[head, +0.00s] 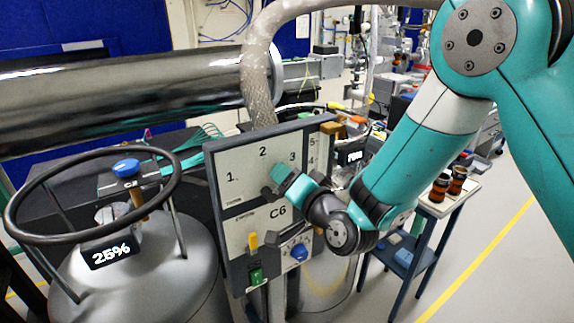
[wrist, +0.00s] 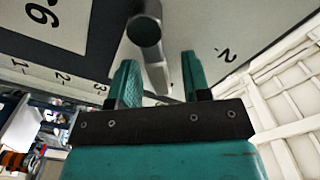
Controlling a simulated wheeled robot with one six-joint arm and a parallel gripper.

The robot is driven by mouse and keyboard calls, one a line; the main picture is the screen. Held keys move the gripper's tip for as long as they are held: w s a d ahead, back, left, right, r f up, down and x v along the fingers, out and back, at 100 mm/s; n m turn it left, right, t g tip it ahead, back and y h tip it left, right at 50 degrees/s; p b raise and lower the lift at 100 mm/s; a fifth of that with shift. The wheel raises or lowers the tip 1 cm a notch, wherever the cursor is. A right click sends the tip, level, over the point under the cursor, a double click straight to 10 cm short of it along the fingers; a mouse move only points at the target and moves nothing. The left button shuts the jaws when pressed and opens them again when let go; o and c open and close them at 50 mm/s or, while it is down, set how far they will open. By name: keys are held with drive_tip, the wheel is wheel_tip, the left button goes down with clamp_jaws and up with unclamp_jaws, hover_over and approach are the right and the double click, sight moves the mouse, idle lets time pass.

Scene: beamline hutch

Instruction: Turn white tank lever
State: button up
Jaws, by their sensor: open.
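A light grey panel (head: 240,163) marked 1, 2, 3 and C6 stands upright mid-scene in the head view. My gripper (head: 284,180) is at its face, near the 2 and 3. In the wrist view, the teal fingers of my gripper (wrist: 160,78) are apart, pointing at the panel (wrist: 200,35). A grey round-ended lever (wrist: 148,32) sticks out from the panel. It shows between and above the fingertips, and contact is not clear. In the head view my gripper mostly hides it. A pale tank (head: 140,275) with a blue knob (head: 126,167) stands at left.
A yellow switch (head: 253,241), a green switch (head: 256,276) and a blue knob (head: 299,252) sit low on the panel. A black ring (head: 20,235) surrounds the tank top. A small cart (head: 432,208) with brown bottles stands right. Floor at far right is clear.

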drive_tip(key=shift+w+a, duration=0.1)
drive_tip(key=shift+w, duration=0.05)
clamp_jaws()
